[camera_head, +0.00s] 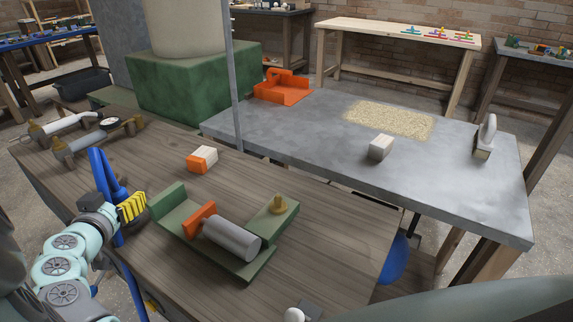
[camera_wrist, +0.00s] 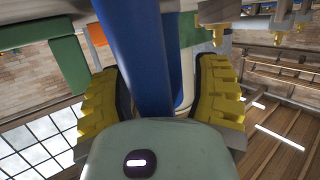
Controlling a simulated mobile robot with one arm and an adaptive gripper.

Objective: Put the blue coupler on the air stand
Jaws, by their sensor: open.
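A blue part (camera_head: 107,178), which I take for the blue coupler, stands upright beside my gripper at the left of the wooden bench. It narrows upward, and more blue runs down past the bench edge. My gripper (camera_head: 132,206) has yellow ribbed fingers. In the wrist view, the blue part (camera_wrist: 145,45) lies between the fingers, which stand apart; its lower end is hidden behind my wrist. I cannot tell whether either finger touches it. Grey pipes with brass ends and a round gauge (camera_head: 109,124) lie at the bench's far left; I cannot tell whether these are the air stand.
A green fixture (camera_head: 168,197) with a grey cylinder (camera_head: 232,238) and orange block stands right of my gripper. An orange-white block (camera_head: 202,159) lies behind it. A grey table (camera_head: 300,135) stands beyond. The bench's right part is mostly clear.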

